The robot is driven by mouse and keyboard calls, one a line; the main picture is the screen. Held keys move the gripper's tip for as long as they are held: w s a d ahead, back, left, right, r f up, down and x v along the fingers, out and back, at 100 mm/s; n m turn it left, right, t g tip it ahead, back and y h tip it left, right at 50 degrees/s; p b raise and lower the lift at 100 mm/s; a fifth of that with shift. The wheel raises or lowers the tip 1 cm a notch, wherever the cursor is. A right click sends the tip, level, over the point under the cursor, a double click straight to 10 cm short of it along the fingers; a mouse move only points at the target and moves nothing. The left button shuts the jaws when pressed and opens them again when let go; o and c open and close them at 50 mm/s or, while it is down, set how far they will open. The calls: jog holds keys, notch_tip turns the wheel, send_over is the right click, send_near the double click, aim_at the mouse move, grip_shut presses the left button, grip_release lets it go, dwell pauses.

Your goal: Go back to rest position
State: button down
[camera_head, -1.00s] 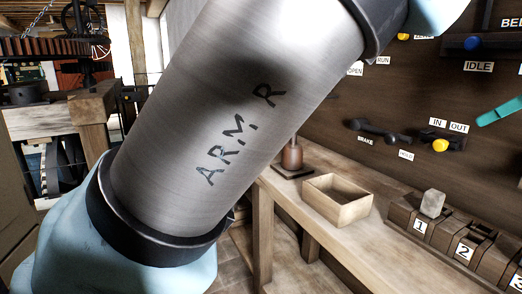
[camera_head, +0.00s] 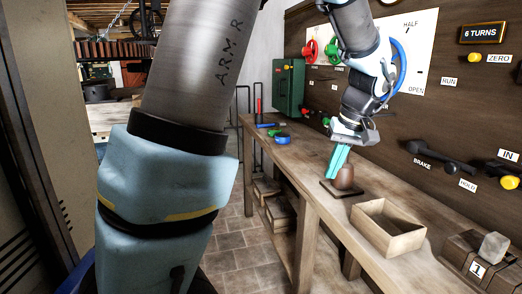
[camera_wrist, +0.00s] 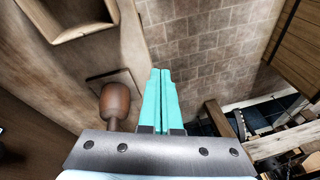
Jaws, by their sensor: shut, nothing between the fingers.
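My gripper (camera_head: 337,164) hangs over the wooden bench in the head view, its turquoise fingers pointing down. In the wrist view the two fingers of my gripper (camera_wrist: 160,100) lie together with nothing between them. A brown rounded object (camera_head: 345,177) on a dark square base stands right beside the fingers in the head view. It also shows left of the fingers in the wrist view (camera_wrist: 115,101). I cannot tell whether the fingers touch it.
An open wooden box (camera_head: 388,228) and a block marked 1 (camera_head: 474,262) stand on the bench (camera_head: 318,205). The wall panel (camera_head: 440,110) carries levers and a blue wheel (camera_head: 399,66). A green box (camera_head: 289,88) hangs farther back. Stone floor (camera_head: 240,250) lies left of the bench.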

jog(key=s+a+f+h+p, duration=0.1)
jog(key=s+a+f, duration=0.1)
jog(key=a, duration=1)
jog(key=s+a+f+g+h+p, duration=0.1)
jog(key=s+a, duration=0.3)
jog(key=a, duration=0.8)
jog(key=shift+s+a+f+m+p, duration=0.15)
jog(key=shift+a+f+m+p, duration=0.25)
jog(key=shift+f+p, duration=0.4)
